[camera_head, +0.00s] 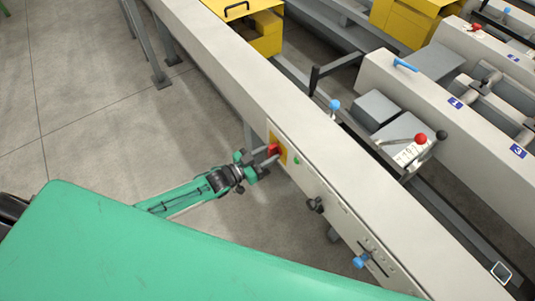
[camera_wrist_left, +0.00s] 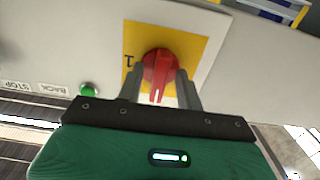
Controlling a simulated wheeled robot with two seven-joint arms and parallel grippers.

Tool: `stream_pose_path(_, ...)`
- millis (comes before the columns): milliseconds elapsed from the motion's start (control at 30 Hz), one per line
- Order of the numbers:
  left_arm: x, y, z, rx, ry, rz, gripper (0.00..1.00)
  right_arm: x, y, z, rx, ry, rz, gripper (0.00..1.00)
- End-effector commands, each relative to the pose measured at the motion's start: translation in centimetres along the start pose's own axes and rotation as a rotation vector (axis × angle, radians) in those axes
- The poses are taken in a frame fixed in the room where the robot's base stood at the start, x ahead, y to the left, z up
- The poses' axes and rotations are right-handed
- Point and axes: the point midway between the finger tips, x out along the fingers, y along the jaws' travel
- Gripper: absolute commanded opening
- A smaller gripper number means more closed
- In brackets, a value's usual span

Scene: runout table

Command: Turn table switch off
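The table switch is a red rotary knob (camera_head: 273,149) on a yellow plate (camera_head: 283,156), set in the side panel of the long light-grey table (camera_head: 345,205). In the left wrist view the red knob (camera_wrist_left: 160,70) has its grip bar pointing down in the picture, with a "1" to its left on the yellow plate (camera_wrist_left: 189,45). My left gripper (camera_head: 266,157) is at the panel. In the wrist view its two fingers (camera_wrist_left: 165,78) stand apart, one on each side of the knob, with a gap visible beside the grip bar. My right gripper is out of view.
A green button (camera_head: 296,160) sits right of the switch; it also shows in the wrist view (camera_wrist_left: 89,89). A black knob (camera_head: 315,204) and a blue handle (camera_head: 361,260) are further along the panel. Levers and yellow housings (camera_head: 262,33) stand behind. Floor (camera_head: 90,100) at left is clear.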

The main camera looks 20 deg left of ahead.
Motion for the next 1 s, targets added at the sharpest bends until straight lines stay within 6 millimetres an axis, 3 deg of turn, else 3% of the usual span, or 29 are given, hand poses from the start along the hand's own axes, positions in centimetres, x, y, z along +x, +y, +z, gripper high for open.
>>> stream_pose_path(267,-1.7,0.0,0.1,0.0,-0.001,0.0,0.36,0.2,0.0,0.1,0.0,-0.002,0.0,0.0)
stream_pose_path(700,-10.7,0.0,0.2,-0.001,-0.002,0.0,0.36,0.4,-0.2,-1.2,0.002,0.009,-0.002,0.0)
stream_pose_path(1000,-13.6,0.0,0.1,0.0,-0.001,0.0,0.36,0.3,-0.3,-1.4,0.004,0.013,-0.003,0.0)
